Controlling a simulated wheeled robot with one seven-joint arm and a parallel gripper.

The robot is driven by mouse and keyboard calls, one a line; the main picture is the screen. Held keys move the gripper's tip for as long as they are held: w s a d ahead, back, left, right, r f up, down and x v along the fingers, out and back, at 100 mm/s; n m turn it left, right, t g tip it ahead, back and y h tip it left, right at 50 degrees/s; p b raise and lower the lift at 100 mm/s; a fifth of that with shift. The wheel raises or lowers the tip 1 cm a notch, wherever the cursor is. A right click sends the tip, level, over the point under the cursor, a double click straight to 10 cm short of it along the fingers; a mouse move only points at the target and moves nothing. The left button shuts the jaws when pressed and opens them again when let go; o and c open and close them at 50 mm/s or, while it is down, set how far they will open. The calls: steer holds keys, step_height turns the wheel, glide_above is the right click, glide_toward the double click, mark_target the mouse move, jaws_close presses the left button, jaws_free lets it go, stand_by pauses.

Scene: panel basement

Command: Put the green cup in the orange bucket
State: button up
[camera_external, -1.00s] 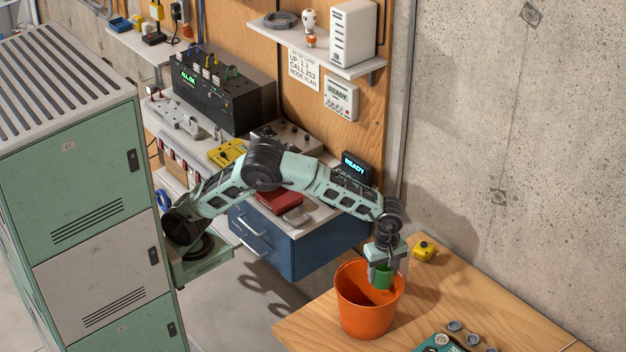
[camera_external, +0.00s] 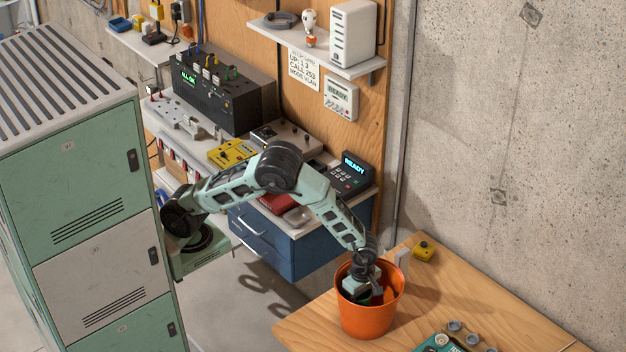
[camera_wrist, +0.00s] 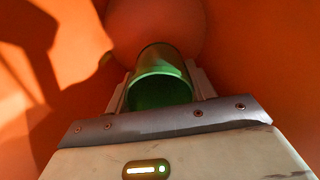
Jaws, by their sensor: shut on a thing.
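The orange bucket (camera_external: 366,316) stands upright on the wooden table. My gripper (camera_external: 372,296) is down inside the bucket's mouth, and its fingers are mostly hidden by the bucket and wrist in the external view. In the wrist view my gripper (camera_wrist: 160,80) is shut on the green cup (camera_wrist: 160,78), with one finger on each side of it. The cup's open rim faces the camera. The bucket's orange wall (camera_wrist: 265,60) surrounds it, and the round bottom shows just beyond the cup. I cannot tell whether the cup touches the bottom.
A yellow button box (camera_external: 424,250) sits on the wooden table (camera_external: 480,295) behind and right of the bucket. A teal device with several grey knobs (camera_external: 455,340) lies at the front right. A blue drawer cabinet (camera_external: 275,245) stands to the left.

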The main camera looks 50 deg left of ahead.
steer(key=shift+f, duration=1.3)
steer(key=shift+f, duration=0.1)
steer(key=o, duration=1)
steer(key=shift+c, duration=0.2)
step_height(320, 180, up, 12)
steer(key=b, duration=0.2)
